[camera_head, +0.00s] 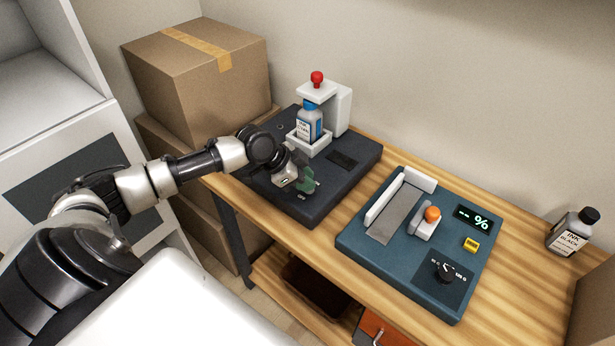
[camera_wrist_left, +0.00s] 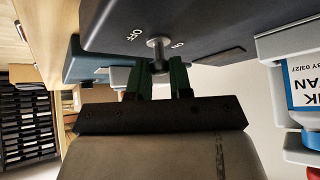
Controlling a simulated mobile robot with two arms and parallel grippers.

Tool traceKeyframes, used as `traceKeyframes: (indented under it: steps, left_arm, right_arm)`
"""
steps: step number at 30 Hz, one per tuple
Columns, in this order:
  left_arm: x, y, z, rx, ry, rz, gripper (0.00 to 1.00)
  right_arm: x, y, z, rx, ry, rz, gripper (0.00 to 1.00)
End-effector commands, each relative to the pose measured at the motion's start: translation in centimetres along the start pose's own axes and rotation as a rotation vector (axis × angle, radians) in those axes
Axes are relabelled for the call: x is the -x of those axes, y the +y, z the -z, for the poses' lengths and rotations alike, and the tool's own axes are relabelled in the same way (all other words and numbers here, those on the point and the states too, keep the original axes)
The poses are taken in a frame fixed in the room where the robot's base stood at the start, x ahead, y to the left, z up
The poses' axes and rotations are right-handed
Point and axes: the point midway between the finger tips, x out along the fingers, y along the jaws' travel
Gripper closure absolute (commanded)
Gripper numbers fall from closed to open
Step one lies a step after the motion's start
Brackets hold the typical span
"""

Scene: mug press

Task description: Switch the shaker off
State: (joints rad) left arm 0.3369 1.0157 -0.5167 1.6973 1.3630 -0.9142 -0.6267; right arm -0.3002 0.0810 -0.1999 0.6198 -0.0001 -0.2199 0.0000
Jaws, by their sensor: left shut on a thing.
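The shaker is the dark box-shaped machine (camera_head: 345,178) at the back left of the bench. A blue-capped ink bottle (camera_head: 309,124) stands upright in its white clamp (camera_head: 341,108), under a red knob. In the left wrist view, a small grey lever switch (camera_wrist_left: 156,44) sticks out of the shaker's face (camera_wrist_left: 215,22) between the OFF and ON marks. My left gripper (camera_head: 308,183) is at the shaker's front, its green fingers (camera_wrist_left: 162,76) shut around the lever. Which mark the lever leans to is hard to tell. My right gripper is out of view.
A black ink bottle (camera_head: 572,232) stands at the far right. A cardboard box (camera_head: 200,85) is behind my left arm.

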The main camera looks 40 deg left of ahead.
Motion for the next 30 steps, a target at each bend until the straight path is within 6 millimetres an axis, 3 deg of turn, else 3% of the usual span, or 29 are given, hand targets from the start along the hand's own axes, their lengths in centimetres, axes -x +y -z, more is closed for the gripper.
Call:
traceKeyframes:
  steps: [12, 29, 30]
  left_arm:
    - [0.1, 0.6, -0.7, -0.087, 0.151, 0.124, 1.0]
    - [0.3, 0.7, -0.6, -0.101, 0.177, 0.144, 1.0]
    - [0.3, 0.7, -0.6, -0.101, 0.177, 0.144, 0.75]
  right_arm:
    - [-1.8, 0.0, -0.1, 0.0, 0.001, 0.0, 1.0]
    - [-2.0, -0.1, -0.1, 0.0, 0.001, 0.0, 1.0]
    - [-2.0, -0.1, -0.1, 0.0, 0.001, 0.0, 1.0]
